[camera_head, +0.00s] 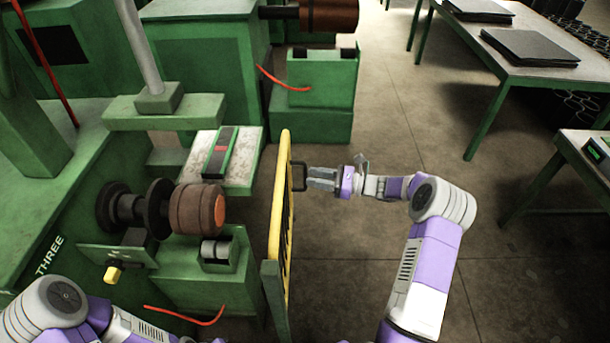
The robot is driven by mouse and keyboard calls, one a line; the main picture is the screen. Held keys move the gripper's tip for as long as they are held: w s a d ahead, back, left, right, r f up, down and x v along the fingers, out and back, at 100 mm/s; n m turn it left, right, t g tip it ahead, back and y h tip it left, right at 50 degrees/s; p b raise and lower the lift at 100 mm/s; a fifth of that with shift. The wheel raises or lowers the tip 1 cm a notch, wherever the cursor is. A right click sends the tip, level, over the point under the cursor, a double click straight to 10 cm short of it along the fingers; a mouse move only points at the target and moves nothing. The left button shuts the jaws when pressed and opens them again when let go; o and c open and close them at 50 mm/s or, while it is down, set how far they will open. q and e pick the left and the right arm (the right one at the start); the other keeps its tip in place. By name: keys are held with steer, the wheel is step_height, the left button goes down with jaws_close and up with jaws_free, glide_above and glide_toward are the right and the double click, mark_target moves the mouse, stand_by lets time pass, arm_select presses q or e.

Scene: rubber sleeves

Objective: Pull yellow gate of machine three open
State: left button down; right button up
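The yellow gate (279,200) stands upright beside the green machine marked THREE (50,255), and I see it almost edge-on. A black handle (301,176) sticks out from its right face. My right gripper (309,179) is level with the handle, its fingertips pointing left at the handle's outer bar. The fingers look close together, but I cannot tell whether the bar is between them. My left arm enters at the bottom left, and its gripper is out of the picture.
A brown roller (195,209) on a dark shaft and a yellow knob (113,272) are left of the gate. Red cables hang nearby. A table (530,72) with dark sheets stands at the upper right. The floor (350,110) between machine and table is clear.

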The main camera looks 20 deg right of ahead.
mark_target(305, 189)
steer(key=shift+x, duration=1.8)
jaws_close()
